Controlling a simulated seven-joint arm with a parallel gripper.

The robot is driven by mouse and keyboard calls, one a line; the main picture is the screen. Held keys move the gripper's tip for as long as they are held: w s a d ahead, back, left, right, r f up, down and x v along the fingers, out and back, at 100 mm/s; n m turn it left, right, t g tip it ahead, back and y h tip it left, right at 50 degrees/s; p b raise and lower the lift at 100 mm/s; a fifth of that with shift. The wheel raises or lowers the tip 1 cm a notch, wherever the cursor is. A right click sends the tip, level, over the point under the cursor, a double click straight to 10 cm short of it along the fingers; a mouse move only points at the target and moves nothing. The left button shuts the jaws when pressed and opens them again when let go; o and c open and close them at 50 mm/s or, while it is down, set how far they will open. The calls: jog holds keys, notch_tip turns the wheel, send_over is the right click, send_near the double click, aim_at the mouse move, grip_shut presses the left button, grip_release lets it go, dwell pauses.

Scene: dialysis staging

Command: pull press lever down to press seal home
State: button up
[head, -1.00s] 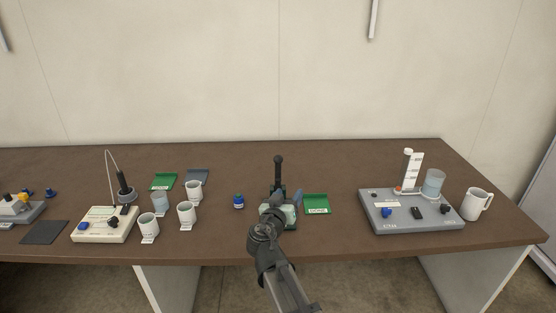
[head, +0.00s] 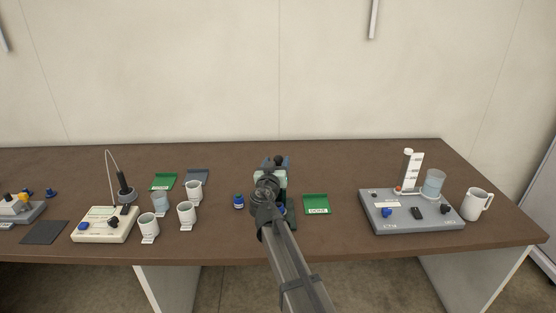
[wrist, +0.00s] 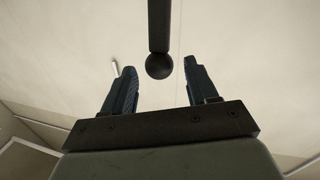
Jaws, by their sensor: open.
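The press lever is a dark rod with a round black ball knob. In the wrist view the knob (wrist: 159,68) hangs between the two spread fingers of my gripper (wrist: 160,80), with a visible gap on each side. In the head view the knob (head: 279,160) shows just past my gripper (head: 275,163), which is open and empty at the lever's top. My gripper and arm hide most of the rod and the press. A dark green part of the press base (head: 291,217) shows right of my arm. The seal is not visible.
A green tray marked DONE (head: 316,205) lies right of the press. A small blue-and-white vial (head: 238,202) stands to its left, with several cups farther left. A grey console (head: 412,222) and a white mug (head: 475,204) stand at the right.

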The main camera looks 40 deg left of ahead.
jog(key=shift+x, duration=1.55)
grip_shut()
